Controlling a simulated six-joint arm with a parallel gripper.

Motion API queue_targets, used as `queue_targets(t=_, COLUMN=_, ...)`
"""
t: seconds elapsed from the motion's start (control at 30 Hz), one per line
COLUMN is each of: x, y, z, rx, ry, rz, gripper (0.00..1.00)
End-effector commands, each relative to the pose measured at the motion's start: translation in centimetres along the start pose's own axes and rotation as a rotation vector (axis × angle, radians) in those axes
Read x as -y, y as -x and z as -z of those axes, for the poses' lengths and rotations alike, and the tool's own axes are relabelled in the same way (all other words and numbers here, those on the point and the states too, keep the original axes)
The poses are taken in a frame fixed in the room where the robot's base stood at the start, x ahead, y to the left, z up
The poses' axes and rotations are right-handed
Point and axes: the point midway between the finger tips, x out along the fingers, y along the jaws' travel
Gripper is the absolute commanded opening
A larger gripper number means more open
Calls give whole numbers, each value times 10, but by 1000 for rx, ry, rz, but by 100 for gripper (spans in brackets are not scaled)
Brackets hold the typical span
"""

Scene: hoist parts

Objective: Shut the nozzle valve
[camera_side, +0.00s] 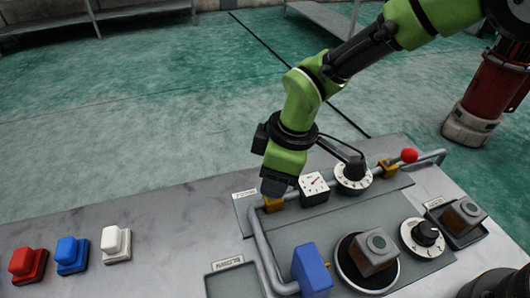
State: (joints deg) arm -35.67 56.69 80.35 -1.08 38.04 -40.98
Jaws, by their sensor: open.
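A grey pipe (262,242) runs along the panel and carries two yellow valve-like blocks. The left yellow block (273,204) sits at the pipe's bend beside a small label plate (244,194) too small to read. The right yellow block (387,170) is near a red ball knob (409,155). I cannot tell which one is the nozzle valve. My gripper (274,188) points down right over the left yellow block and is open. Its fingers hide the block's top and any handle there; whether they touch it is unclear.
A square gauge (313,184) and a black-and-white dial (353,172) stand close right of my gripper. A second dial (424,234), a blue block (312,270) and grey blocks (374,252) sit nearer. Red (27,263), blue (71,254) and white (115,243) blocks stand left.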

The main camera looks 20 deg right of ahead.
Motion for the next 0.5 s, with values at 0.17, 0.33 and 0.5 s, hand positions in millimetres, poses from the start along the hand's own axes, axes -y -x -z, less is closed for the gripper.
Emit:
queue_targets(t=0.17, x=7, y=-1, z=-4, rx=1, ry=2, rz=1, gripper=45)
queue_targets(t=0.33, x=12, y=-2, z=-7, rx=1, ry=2, rz=1, gripper=45)
queue_targets(t=0.5, x=18, y=-2, z=-11, rx=0, ry=1, rz=0, gripper=45)
